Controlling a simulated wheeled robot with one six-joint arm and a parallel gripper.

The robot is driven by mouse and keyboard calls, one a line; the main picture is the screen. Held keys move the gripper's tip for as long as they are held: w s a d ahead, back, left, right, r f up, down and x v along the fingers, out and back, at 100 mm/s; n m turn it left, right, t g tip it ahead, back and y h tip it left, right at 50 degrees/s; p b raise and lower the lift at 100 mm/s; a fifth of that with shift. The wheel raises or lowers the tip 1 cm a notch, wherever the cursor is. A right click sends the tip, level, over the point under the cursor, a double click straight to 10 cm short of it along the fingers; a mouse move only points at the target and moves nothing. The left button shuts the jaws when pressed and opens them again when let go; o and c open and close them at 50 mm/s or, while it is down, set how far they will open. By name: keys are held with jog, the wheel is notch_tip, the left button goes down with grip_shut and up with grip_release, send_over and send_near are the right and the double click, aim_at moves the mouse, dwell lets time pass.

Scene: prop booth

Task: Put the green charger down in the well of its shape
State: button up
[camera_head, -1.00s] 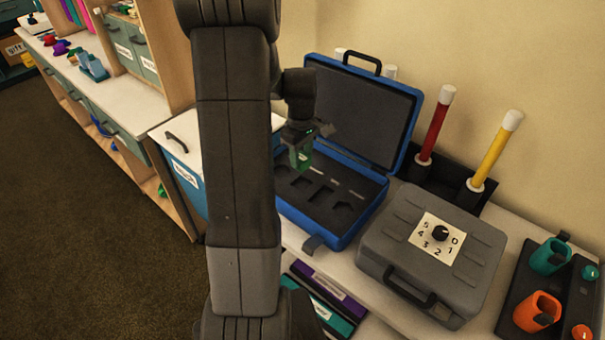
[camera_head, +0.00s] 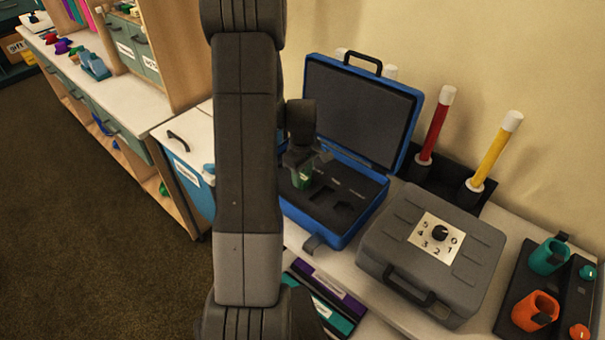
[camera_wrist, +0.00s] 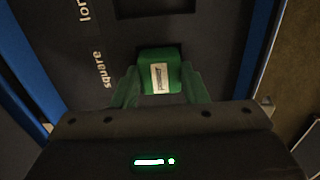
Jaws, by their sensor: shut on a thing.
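The green charger (camera_wrist: 159,72) is between the fingers of my gripper (camera_wrist: 160,88) in the wrist view. It is a small green block with a pale label, whose print is too small to read surely. In the head view my gripper (camera_head: 304,172) holds it over the left part of the open blue case (camera_head: 335,242). The case's dark foam insert (camera_head: 322,205) has several shaped wells. In the wrist view, the printed word "square" (camera_wrist: 103,70) is left of the charger, and another well (camera_wrist: 150,8) shows at the top. The well under the charger is hidden, and I cannot tell whether the charger touches the foam.
The case's raised lid (camera_head: 358,110) stands behind my gripper. A grey case with a dial (camera_head: 430,250) is close on the right. Red (camera_head: 436,125) and yellow (camera_head: 495,150) rods stand behind it. A blue bin with a white lid (camera_head: 187,150) is at left.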

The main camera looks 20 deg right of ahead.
aim_at(302, 177)
jog(key=shift+f, duration=0.25)
jog(key=o, duration=1)
jog(key=shift+r, duration=0.1)
jog(key=shift+r, duration=0.6)
notch_tip(302, 177, up, 11)
jog(key=shift+r, duration=0.15)
